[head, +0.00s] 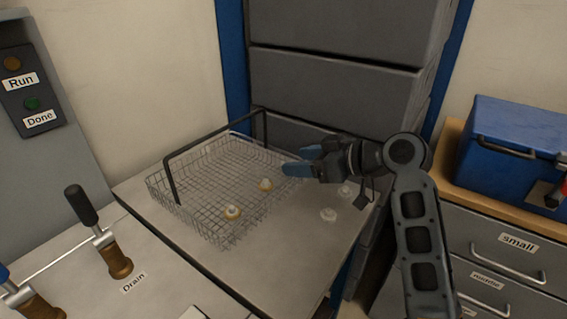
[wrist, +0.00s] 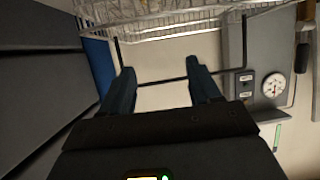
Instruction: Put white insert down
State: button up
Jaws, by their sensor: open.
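My gripper (head: 298,162) is open, with blue fingers, above the right side of the wire basket (head: 192,218). Nothing shows between the spread fingers in the wrist view (wrist: 160,85). Two white pieces lie outside on the grey bench top, one nearer (head: 328,215) and one further back (head: 345,190), partly close to my arm. I cannot tell which insert the task means. The basket's wire wall (wrist: 180,22) also shows in the wrist view.
The basket's dark handle (head: 170,180) stands up over it. Grey drawers (head: 335,85) in a blue frame rise behind the bench. A lever valve (head: 110,250) labelled Drain is at left. A blue box (head: 510,140) sits on the right cabinet. The bench front (head: 270,270) is clear.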

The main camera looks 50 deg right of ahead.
jog(key=shift+v, duration=1.4)
